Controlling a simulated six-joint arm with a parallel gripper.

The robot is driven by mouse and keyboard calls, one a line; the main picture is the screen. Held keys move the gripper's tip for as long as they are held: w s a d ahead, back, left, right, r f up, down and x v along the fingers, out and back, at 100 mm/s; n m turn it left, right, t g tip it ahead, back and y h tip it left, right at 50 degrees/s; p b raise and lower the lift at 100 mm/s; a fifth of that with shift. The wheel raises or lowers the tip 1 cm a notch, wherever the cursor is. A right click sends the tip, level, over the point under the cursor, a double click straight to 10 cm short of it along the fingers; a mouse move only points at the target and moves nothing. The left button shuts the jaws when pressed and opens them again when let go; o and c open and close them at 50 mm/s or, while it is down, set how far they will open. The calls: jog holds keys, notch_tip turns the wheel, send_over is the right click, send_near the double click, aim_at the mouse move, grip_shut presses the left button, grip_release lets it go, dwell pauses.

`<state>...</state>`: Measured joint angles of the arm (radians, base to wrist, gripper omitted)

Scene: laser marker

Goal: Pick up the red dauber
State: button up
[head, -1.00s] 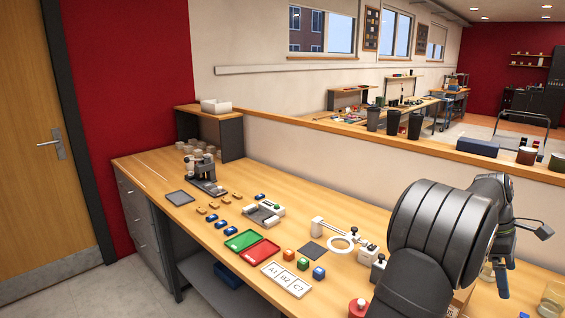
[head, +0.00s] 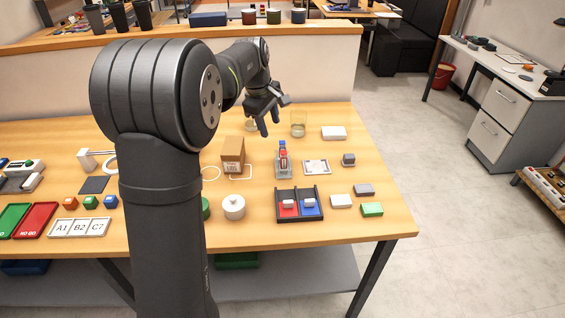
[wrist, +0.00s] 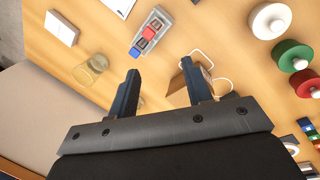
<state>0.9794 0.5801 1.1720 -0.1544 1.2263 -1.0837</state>
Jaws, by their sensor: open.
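The red dauber (head: 284,156) stands in a small grey rack (head: 283,172) on the bench, close by a blue dauber (head: 282,145). In the wrist view the red dauber (wrist: 148,33) shows beyond my fingertips, with the blue one (wrist: 135,51) on its near side. My gripper (head: 271,124) is open and empty. It hangs above the back of the bench, behind and a little left of the rack, touching neither dauber. The wrist view shows its two fingers (wrist: 161,73) spread, pointing toward the bench.
A brown box (head: 232,155) stands left of the rack, and a glass beaker (head: 298,124) stands behind it. A black tray (head: 300,217) with red and blue compartments lies in front. A framed card (head: 317,167) lies to the right. Bare wood surrounds these things.

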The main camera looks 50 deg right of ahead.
jog(key=s+r+m+t, duration=0.1)
jog(key=s+m+t, duration=0.2)
jog(key=s+m, duration=0.35)
jog(key=m, duration=0.4)
send_near(284, 153)
jog(key=shift+t+h, duration=0.3)
jog(key=x, duration=0.5)
jog(key=shift+s+a+f, duration=0.1)
jog(key=shift+a+f, duration=0.2)
jog(key=shift+f, duration=0.2)
jog(key=shift+x, duration=2.75)
jog(key=shift+d+r, duration=0.1)
jog(key=shift+d, duration=0.05)
grip_shut()
